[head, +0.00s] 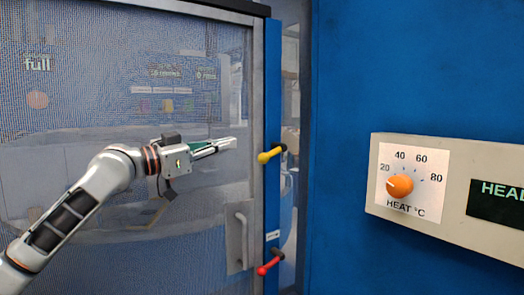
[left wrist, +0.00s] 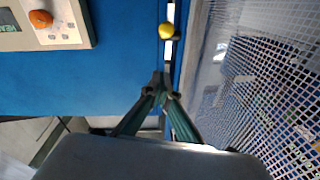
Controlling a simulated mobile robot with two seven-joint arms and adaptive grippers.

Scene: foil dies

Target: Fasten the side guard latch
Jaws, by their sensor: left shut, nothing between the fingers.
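The side guard is a mesh panel (head: 120,100) in a grey frame, with a pale handle (head: 240,236) low at its right. On the blue post beside the frame sit two levers, one with a yellow knob (head: 263,157) and, lower, one with a red knob (head: 262,270). Which one is the guard's latch I cannot tell. My left gripper (head: 233,143) is shut and empty in front of the mesh, its tips pointing right, left of the yellow lever. In the left wrist view the fingertips (left wrist: 160,86) are together, apart from the yellow knob (left wrist: 166,31). My right gripper is out of view.
A blue panel (head: 410,70) fills the right side and carries a box with an orange heat dial (head: 399,186), which also shows in the left wrist view (left wrist: 40,18). A small white label (head: 272,236) sits above the red lever. A narrow gap (head: 291,90) lies between post and panel.

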